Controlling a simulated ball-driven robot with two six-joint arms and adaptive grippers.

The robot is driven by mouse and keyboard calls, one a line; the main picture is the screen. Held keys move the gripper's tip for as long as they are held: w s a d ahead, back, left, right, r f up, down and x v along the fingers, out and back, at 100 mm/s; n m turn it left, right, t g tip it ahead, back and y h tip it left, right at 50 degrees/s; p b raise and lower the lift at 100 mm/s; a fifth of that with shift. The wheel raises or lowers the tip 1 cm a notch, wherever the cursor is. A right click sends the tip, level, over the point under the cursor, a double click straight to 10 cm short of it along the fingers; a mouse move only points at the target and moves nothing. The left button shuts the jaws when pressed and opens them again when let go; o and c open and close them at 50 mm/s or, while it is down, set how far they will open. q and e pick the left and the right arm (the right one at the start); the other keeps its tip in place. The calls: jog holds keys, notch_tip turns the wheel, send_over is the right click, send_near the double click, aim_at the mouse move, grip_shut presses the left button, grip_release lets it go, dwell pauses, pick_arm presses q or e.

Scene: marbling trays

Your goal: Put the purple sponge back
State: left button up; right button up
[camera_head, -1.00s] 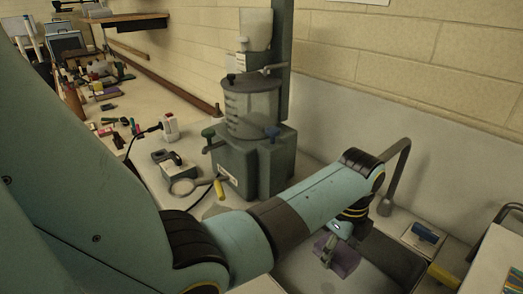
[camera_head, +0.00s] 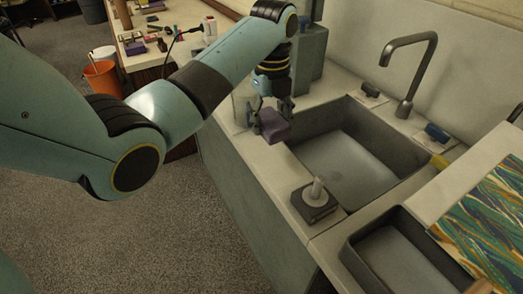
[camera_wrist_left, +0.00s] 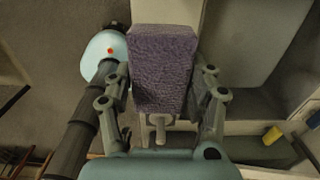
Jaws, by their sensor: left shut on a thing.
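The purple sponge (camera_head: 273,126) is held in my left gripper (camera_head: 269,108), above the counter's front edge at the near left side of the sink. In the left wrist view the sponge (camera_wrist_left: 162,65) is a textured purple block between the two fingers of the gripper (camera_wrist_left: 163,95), which are shut on it. Its underside is hidden from the head view. My right gripper is not in view.
The grey sink (camera_head: 345,165) with its tap (camera_head: 412,75) lies to the right. A dark square block with a white knob (camera_head: 316,196) stands on the counter. A blue item (camera_head: 436,132) lies behind the sink. A grey tray (camera_head: 400,262) is at lower right.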

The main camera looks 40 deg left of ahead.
pick_arm(q)
send_over(270, 159)
notch_tip(270, 159, down, 5)
jog(key=shift+r, duration=0.2)
jog(key=shift+f, duration=0.35)
notch_tip(270, 159, down, 4)
jog(key=shift+r, duration=0.15)
jog(key=shift+f, duration=0.2)
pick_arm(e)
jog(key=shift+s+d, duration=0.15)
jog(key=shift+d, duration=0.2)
pick_arm(q)
jog(key=shift+f, duration=0.15)
jog(key=o, duration=0.7)
jog(key=shift+o, duration=0.2)
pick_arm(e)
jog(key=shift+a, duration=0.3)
